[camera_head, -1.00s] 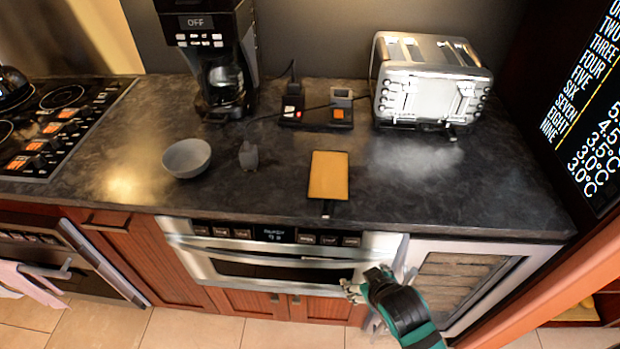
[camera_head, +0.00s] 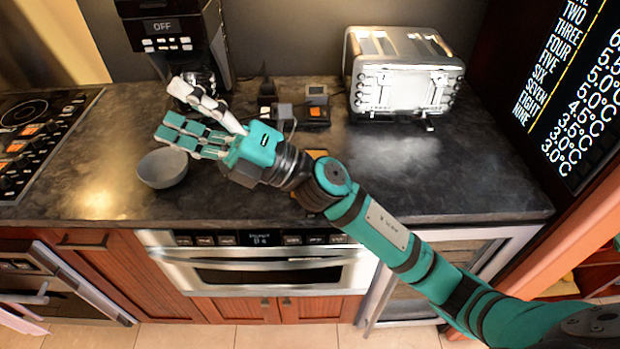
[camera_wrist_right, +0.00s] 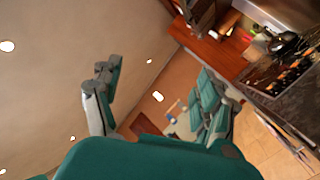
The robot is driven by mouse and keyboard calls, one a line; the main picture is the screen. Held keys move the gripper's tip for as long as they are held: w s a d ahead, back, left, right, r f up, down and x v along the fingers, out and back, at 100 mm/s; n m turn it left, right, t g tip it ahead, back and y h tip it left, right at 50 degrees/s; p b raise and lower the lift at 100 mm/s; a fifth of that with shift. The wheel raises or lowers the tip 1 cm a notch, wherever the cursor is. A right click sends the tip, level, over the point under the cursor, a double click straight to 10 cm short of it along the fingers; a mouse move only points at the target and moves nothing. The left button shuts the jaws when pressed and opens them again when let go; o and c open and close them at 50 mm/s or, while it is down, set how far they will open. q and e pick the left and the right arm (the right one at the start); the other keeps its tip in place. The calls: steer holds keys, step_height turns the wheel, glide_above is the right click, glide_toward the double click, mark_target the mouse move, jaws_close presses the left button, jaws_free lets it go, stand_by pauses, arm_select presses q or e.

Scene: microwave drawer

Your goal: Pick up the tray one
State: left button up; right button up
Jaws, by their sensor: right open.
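A flat tan rectangle (camera_head: 317,153), which may be the tray, lies on the counter. My right gripper (camera_head: 173,111), a teal and white fingered hand, is open and empty. It is over the left part of the counter, left of the tan rectangle and close to the grey bowl and coffee maker in the picture. In the right wrist view its spread fingers (camera_wrist_right: 155,82) have nothing between them. My left gripper is not in view.
A grey bowl (camera_head: 162,168) stands below the hand in the picture. A coffee maker (camera_head: 180,43) and a silver toaster (camera_head: 405,88) stand at the back. The microwave drawer (camera_head: 265,277) is below the counter (camera_head: 450,180), whose right part is clear.

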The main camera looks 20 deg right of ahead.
steer(key=s+a+f+n+g+h, duration=0.3)
steer(key=s+a+f+n+g, duration=0.15)
steer(key=n+g, duration=0.7)
step_height(320, 180, down, 6)
steer(key=d+n+h, duration=0.1)
steer(key=n+h, duration=0.4)
steer(key=h, duration=0.2)
steer(key=w+d+f+t+h, duration=0.1)
steer(key=w+d+h, duration=0.45)
steer(key=d, duration=0.55)
steer(key=w+d+f+t+h, duration=0.15)
steer(key=w+d+h, duration=0.25)
steer(key=d+h, duration=0.5)
steer(key=shift+m+y, duration=0.25)
steer(key=shift+y, duration=0.6)
steer(key=f+p, duration=0.1)
steer(key=f, duration=0.3)
steer(key=d+f+p, duration=0.1)
steer(key=f, duration=0.2)
steer(key=f+p, duration=0.1)
steer(key=f, duration=0.3)
steer(key=shift+d+f, duration=0.25)
steer(key=shift+f, duration=0.05)
step_height(320, 180, down, 5)
steer(key=p, duration=0.2)
steer(key=shift+a+r+p, duration=0.1)
steer(key=shift+p, duration=0.3)
steer(key=shift+f, duration=0.3)
jaws_close()
